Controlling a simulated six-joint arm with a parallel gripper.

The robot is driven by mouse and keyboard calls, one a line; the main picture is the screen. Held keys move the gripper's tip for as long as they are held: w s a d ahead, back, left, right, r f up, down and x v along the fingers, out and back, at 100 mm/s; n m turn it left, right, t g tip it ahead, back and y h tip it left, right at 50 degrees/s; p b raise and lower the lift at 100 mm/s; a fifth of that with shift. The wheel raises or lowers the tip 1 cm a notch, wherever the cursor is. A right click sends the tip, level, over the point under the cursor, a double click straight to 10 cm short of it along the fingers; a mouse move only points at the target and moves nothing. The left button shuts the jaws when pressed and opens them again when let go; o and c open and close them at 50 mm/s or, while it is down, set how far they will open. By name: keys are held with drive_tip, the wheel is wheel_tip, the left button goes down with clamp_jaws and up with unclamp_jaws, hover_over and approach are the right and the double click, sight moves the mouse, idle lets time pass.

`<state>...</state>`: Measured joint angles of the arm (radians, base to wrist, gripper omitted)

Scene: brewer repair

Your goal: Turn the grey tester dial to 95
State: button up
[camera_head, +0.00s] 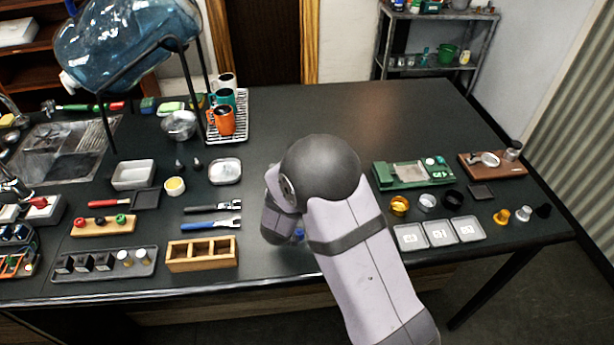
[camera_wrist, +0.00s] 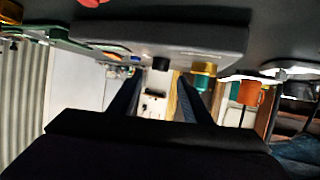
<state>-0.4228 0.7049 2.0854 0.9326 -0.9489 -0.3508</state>
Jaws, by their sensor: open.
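My gripper (camera_wrist: 159,80) is open in the wrist view, its two dark fingers apart with nothing held between them. In the head view my arm hides the fingers. A pale grey slab-like body (camera_wrist: 160,38) lies just beyond the fingertips in the upside-down wrist view. A small black knob-like part (camera_wrist: 161,63) and a gold part (camera_wrist: 204,72) show at its edge. I cannot tell whether this body is the tester. No grey dial or its number can be made out. In the head view my arm covers the table's middle, so anything there is hidden.
A green device (camera_head: 384,177) with a small display stands right of my arm, behind three pale trays (camera_head: 441,234). A wooden compartment box (camera_head: 202,254) and blue-handled tool (camera_head: 211,225) lie left. Mugs (camera_head: 221,121) stand on a rack. The table's far middle is clear.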

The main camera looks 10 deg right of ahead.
drive_tip(key=shift+v, duration=1.1)
drive_tip(key=s+d+r+n+g+y+p, duration=0.1)
drive_tip(key=s+d+r+g+p, duration=0.1)
drive_tip(key=s, duration=0.8)
drive_tip(key=s+d+r+n+g+y+p, duration=0.1)
drive_tip(key=s+d+r+g+y+p, duration=0.1)
drive_tip(key=s+g, duration=0.4)
drive_tip(key=s+d+r+n+g+y+p, duration=0.1)
drive_tip(key=s+d+r+g+p, duration=0.2)
drive_tip(key=s, duration=1.1)
drive_tip(key=shift+s+r+n+g+y+p, duration=0.2)
drive_tip(key=shift+r+n+g+y+p, duration=0.15)
drive_tip(key=shift+r+g+p, duration=0.6)
